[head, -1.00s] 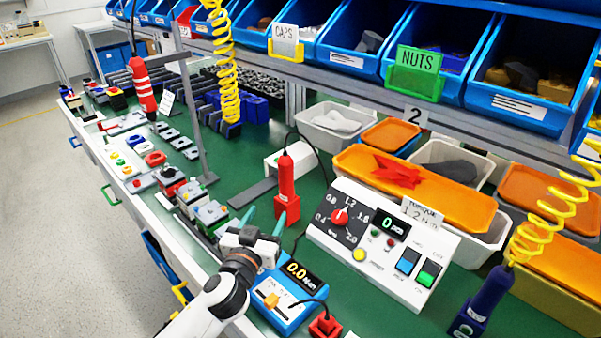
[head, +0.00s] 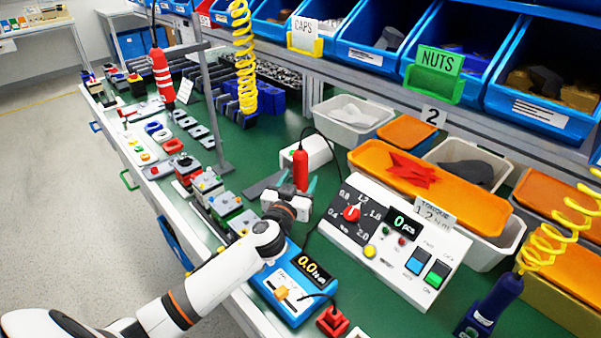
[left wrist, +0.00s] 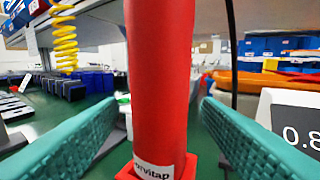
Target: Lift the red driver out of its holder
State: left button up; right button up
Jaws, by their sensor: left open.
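The red driver (head: 301,168) stands upright on the green bench, left of the torque control box (head: 390,235). Its lower part is hidden behind my gripper in the head view. In the left wrist view the driver (left wrist: 160,80) fills the middle, with its foot in a red square holder (left wrist: 190,165). My left gripper (head: 298,186) is open, with its teal fingers (left wrist: 160,130) on either side of the driver and visible gaps to it. My right gripper is not in view.
A blue torque meter (head: 295,285) lies in front, with a small red block (head: 333,321) beside it. A white block (head: 306,152) stands behind the driver. Another red driver (head: 161,75) hangs at the left. A grey post (head: 211,110) rises left of centre.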

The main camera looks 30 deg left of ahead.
pick_arm(q)
jog(key=shift+w+a, duration=0.15)
jog(key=shift+w, duration=0.6)
grip_shut()
notch_tip(320, 180, up, 10)
jog(key=shift+r+p, duration=0.1)
jog(key=shift+p, duration=0.75)
jog(key=c, duration=0.8)
grip_release()
grip_shut()
